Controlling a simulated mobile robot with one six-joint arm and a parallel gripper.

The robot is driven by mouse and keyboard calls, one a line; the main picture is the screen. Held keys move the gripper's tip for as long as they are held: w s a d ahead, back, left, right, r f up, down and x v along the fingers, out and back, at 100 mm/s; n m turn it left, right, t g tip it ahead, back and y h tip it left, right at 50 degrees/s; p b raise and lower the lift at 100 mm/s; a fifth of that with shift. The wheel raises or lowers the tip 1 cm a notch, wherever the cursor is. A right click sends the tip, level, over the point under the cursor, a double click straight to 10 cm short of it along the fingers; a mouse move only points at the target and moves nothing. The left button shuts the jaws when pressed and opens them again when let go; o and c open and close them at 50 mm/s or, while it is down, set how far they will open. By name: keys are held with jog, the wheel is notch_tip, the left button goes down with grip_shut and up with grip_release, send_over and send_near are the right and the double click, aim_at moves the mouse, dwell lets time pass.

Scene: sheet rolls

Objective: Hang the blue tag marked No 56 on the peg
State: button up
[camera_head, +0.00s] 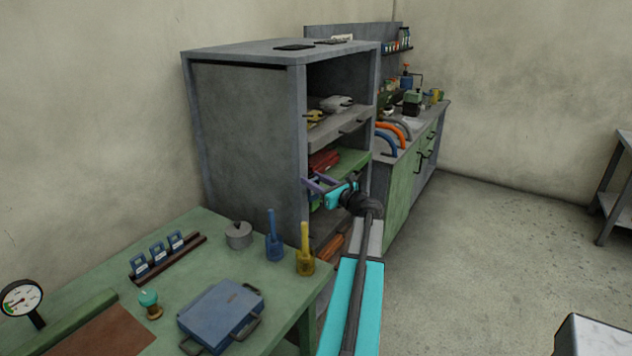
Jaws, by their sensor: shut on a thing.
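My gripper (318,185) has purple fingers and is at the open front of the grey shelf cabinet, around its middle shelf. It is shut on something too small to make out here. Three blue tags (158,253) with pale labels stand in a row on a dark rack (190,249) on the green table, well to the left of my gripper. Their numbers cannot be read. I cannot clearly pick out the peg in this view.
The grey cabinet (245,130) holds tools and red items on its shelves.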

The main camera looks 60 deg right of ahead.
jog(key=shift+w+r, duration=0.2)
jog(key=shift+w, duration=0.45)
jog(key=o, duration=1.1)
jog(key=shift+d+f, duration=0.1)
jog(key=shift+o, duration=0.2)
jog(key=shift+s+a+f, duration=0.35)
jog(key=shift+s+a, duration=0.05)
jog(key=shift+s, duration=0.15)
jog(key=d+b+v, duration=0.1)
jog(key=b+v, duration=0.2)
jog(key=v, duration=1.1)
jog(key=shift+s+r, duration=0.15)
jog(key=shift+r, duration=0.05)
jog(key=shift+d, duration=0.15)
